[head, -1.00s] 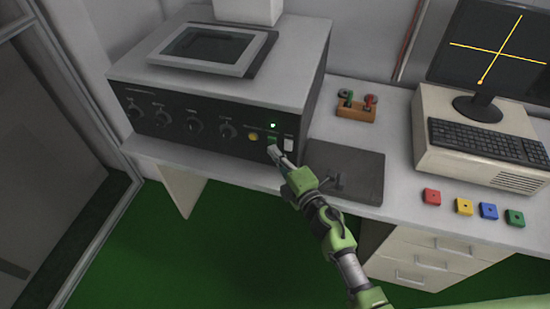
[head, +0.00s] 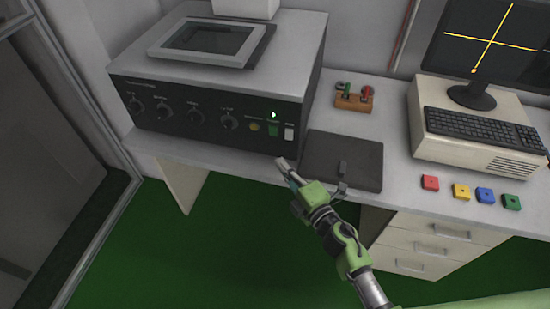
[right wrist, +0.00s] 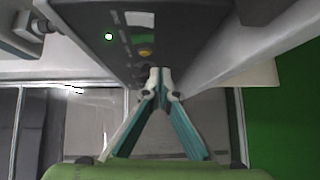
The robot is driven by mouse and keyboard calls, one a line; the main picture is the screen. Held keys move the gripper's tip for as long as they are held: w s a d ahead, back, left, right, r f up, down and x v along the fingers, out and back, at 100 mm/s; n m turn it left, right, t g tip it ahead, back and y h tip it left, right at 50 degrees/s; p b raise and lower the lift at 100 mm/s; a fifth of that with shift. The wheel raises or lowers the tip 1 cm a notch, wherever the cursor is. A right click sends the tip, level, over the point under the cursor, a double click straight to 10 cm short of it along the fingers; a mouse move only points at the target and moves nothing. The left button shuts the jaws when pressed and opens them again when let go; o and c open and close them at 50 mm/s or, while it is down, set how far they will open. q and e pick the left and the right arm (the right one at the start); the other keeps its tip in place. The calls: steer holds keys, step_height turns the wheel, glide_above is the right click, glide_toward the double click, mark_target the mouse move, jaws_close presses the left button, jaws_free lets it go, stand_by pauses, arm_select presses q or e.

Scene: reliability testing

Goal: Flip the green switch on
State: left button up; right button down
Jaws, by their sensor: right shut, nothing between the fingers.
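The green switch (head: 273,131) is on the right part of the black front panel of the grey-topped machine (head: 165,107), between a yellow button (head: 254,127) and a white switch (head: 289,133). A small green light (head: 274,115) glows just above it. My right gripper (head: 281,162) is shut and empty, in front of and below the panel, apart from the switch. In the right wrist view its fingertips (right wrist: 160,71) meet near the panel, with the yellow button (right wrist: 145,53) and lit green light (right wrist: 108,36) beyond. My left gripper is not in view.
A dark flat plate (head: 345,160) with a small lever lies on the desk right of the machine. A wooden block with red and green parts (head: 354,102) stands behind it. A computer (head: 480,125) and several coloured blocks are at the right. Green floor is open in front.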

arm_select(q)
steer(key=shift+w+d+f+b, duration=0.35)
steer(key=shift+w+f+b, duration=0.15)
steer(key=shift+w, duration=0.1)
arm_select(e)
steer(key=v, duration=0.5)
steer(key=shift+s+a+f, duration=0.1)
steer(key=shift+s+f, duration=0.05)
steer(key=shift+f, duration=0.05)
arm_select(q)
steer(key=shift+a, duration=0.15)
